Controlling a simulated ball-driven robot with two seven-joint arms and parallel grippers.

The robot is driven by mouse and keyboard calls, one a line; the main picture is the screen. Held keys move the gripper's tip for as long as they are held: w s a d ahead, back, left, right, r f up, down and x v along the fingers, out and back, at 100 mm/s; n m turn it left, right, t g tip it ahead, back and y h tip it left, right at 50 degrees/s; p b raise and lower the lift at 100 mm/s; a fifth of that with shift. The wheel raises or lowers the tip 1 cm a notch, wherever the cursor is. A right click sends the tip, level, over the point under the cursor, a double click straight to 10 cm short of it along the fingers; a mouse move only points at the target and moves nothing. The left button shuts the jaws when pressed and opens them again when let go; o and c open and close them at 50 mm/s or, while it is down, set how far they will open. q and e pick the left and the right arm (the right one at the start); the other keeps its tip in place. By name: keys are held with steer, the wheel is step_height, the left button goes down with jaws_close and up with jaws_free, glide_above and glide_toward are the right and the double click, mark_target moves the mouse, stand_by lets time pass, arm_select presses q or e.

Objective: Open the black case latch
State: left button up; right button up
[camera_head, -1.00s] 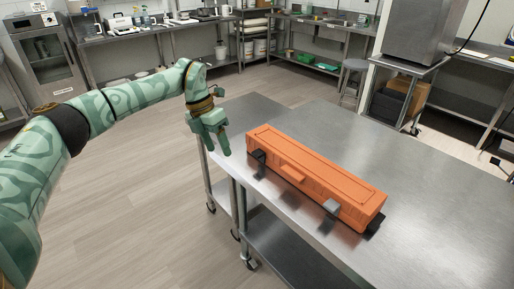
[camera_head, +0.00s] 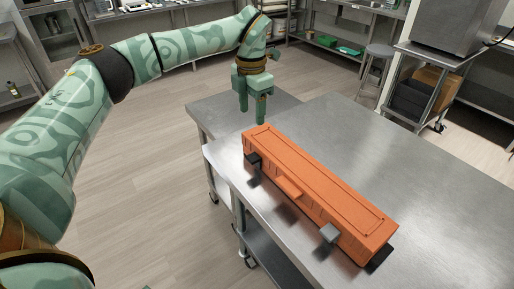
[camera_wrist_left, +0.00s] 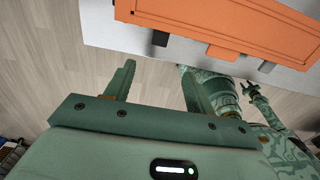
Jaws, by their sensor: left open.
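An orange case (camera_head: 315,190) lies shut on the steel table, long side toward the lower left. A black latch (camera_head: 254,160) is on its front side near the left end, and a grey latch (camera_head: 329,233) is near the right end. Both stick out from the front. My left gripper (camera_head: 252,110) is open and empty, pointing down beside and above the case's far left end, apart from the black latch. In the left wrist view the black latch (camera_wrist_left: 159,40) and grey latch (camera_wrist_left: 266,67) lie ahead of the fingers. My right gripper (camera_wrist_left: 250,88) is small there; its jaws are unclear.
The steel table (camera_head: 420,180) has free room behind and right of the case. An orange handle (camera_head: 289,187) sticks out between the latches. A stool (camera_head: 375,65) and a shelf with a black crate (camera_head: 411,98) stand beyond the table.

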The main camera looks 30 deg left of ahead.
arm_select(q)
steer(key=b, duration=0.2)
glide_above(252, 158)
step_height(252, 158, down, 7)
step_height(252, 158, down, 8)
steer(key=shift+w+a+b, duration=0.1)
steer(key=shift+b, duration=0.75)
arm_select(e)
steer(key=f, duration=0.1)
steer(key=s+f, duration=0.2)
steer(key=shift+d+f, duration=0.15)
steer(key=shift+f, duration=0.25)
arm_select(q)
steer(key=c, duration=1)
